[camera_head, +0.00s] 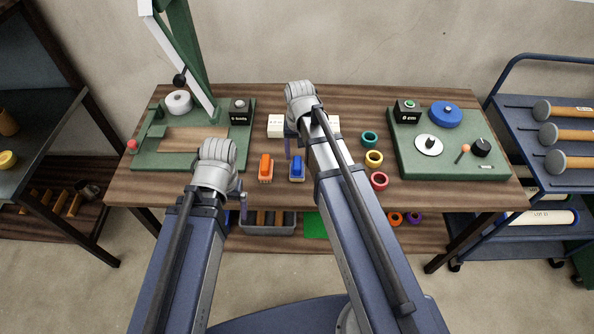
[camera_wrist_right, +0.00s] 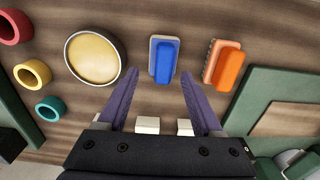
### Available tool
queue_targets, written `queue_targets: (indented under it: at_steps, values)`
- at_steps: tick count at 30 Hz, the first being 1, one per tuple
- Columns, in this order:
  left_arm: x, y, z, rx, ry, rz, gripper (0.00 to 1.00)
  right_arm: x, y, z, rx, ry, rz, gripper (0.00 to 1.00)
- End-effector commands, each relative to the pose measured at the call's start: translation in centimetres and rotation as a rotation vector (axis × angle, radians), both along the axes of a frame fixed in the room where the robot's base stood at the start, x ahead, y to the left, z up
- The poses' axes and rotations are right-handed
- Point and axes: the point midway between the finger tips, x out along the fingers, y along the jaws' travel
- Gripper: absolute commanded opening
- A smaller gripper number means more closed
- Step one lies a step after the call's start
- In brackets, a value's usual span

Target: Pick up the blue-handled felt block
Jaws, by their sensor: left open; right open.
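The blue-handled felt block (camera_head: 297,169) lies on the wooden table near its front edge, blue handle up on a pale base. In the right wrist view the blue-handled block (camera_wrist_right: 164,62) is upright in the picture, just beyond and between the fingertips of my right gripper (camera_wrist_right: 159,72). That gripper is open, empty and apart from the block; in the head view it is partly hidden by its own arm. An orange-handled block (camera_head: 265,168) lies just left of the blue one. My left gripper (camera_head: 241,205) is open at the table's front edge, mostly hidden by its wrist.
A round tin with yellowish contents (camera_wrist_right: 93,57) lies left of the blue block in the right wrist view. Red (camera_head: 379,181), yellow (camera_head: 374,158) and teal (camera_head: 369,138) rings lie right of my right arm. Green fixture boards (camera_head: 150,160) (camera_head: 410,170) flank the middle.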

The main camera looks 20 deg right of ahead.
Motion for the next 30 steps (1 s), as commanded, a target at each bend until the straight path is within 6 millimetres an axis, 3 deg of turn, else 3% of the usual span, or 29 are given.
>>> queue_targets:
  at_steps: [10, 20, 30]
  values:
    - [0.0, 0.0, -4.4, 0.000, 0.000, 0.000, 0.91, 0.0, 0.6, -4.4, 0.000, 0.000, 0.000, 0.68]
    - [0.0, 0.0, -4.7, 0.000, 0.000, 0.000, 0.91, 0.0, 0.6, -4.7, 0.000, 0.000, 0.000, 0.68]
    - [0.0, 0.0, -4.7, 0.000, 0.000, 0.000, 0.91, 0.0, 0.6, -4.7, 0.000, 0.000, 0.000, 0.32]
